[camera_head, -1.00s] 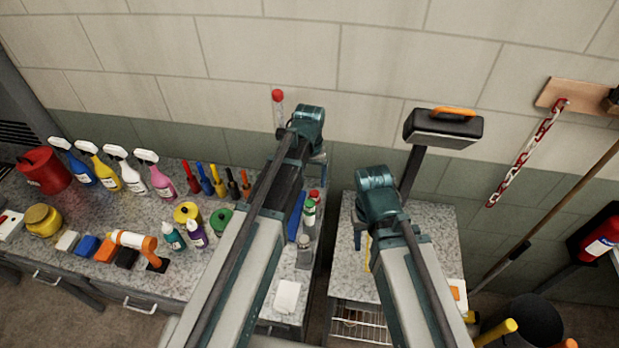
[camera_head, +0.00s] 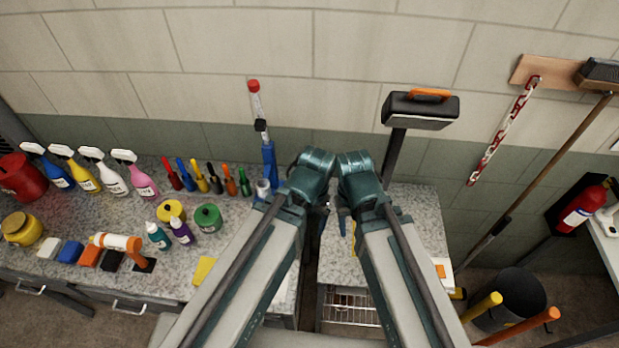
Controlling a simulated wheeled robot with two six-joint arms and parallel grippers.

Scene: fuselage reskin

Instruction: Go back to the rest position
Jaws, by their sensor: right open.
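My two arms reach in from the bottom, and their teal joints come close together at the middle, in front of the wall. My right gripper (camera_head: 343,220) shows only as a small dark teal part below the right arm's teal joint, over the right-hand counter. It is open, with nothing seen between its fingers. My left gripper is hidden behind the left arm. Neither arm shows an object carried with it.
The left counter (camera_head: 230,240) holds spray bottles (camera_head: 88,178), screwdrivers, jars and small bottles. The right counter (camera_head: 415,215) is mostly bare. A bin (camera_head: 512,300) and a fire extinguisher (camera_head: 585,207) are at right.

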